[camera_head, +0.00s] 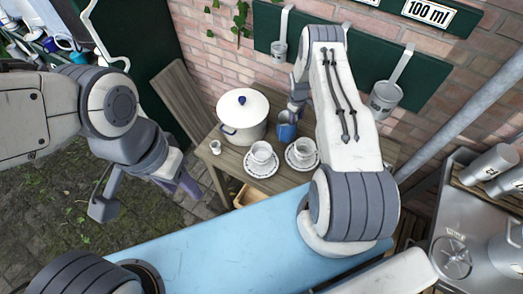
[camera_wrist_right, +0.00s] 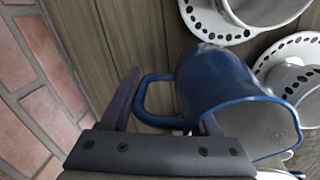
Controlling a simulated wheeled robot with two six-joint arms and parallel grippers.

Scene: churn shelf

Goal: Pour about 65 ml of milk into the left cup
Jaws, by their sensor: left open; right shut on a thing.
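The left cup (camera_head: 262,152) is white and stands on a saucer with a dark dotted rim. A blue jug (camera_head: 287,132) is just behind the two cups in the head view. My right gripper (camera_wrist_right: 165,112) is shut on the handle of the jug (camera_wrist_right: 215,85) in the right wrist view. The jug's mouth faces the lower right there; its pale inside shows, but the milk level cannot be told. No stream shows. My left gripper (camera_head: 188,186) is open and empty, left of the wooden table, with its fingers partly hidden.
A right cup (camera_head: 302,150) stands on its own saucer. A white lidded pot (camera_head: 243,115) and a small white cup (camera_head: 215,147) are to the left on the wooden table (camera_head: 232,165). A brick wall (camera_head: 200,50) with hanging ladles is behind.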

